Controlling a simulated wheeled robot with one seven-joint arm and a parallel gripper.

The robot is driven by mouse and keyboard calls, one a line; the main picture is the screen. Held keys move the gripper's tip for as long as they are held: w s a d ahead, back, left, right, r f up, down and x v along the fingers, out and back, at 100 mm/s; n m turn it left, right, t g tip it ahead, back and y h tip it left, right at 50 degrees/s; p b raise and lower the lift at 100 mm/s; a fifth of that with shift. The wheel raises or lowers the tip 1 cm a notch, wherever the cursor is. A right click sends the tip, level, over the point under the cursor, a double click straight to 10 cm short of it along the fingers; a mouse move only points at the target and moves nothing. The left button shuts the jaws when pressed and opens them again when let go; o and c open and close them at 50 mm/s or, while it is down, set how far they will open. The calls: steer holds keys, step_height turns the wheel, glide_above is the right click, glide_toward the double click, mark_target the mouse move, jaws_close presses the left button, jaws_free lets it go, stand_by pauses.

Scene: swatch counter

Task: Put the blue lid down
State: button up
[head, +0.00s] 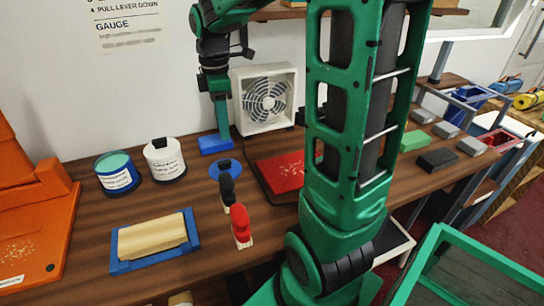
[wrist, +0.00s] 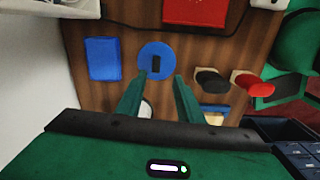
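The blue lid (head: 225,169) is a round blue disc with a black knob, lying flat on the wooden counter with its knob up. It also shows in the wrist view (wrist: 145,52), just beyond my fingertips. My gripper (wrist: 160,79) has its two green fingers apart, with nothing held between them. The lid and its knob are apart from the fingers. In the head view my gripper is above the counter behind the lid, near a blue block, and its fingers are hard to make out.
A blue block (head: 215,144) lies close behind the lid. A black-handled stamp (head: 227,188) and a red one (head: 241,226) stand in front. A teal-topped canister (head: 116,173) and a white canister (head: 165,160) stand left. A red pad (head: 281,172) lies right; a fan (head: 265,98) stands behind.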

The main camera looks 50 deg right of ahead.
steer(key=s+d+f+m, duration=0.1)
steer(key=s+f+m, duration=0.1)
steer(key=s+m, duration=0.7)
steer(key=s+d+f+m, duration=0.2)
steer(key=s+m, duration=0.8)
steer(key=s, duration=0.5)
steer(key=shift+d, duration=0.1)
steer(key=shift+w+f, duration=0.25)
steer(key=shift+w, duration=0.45)
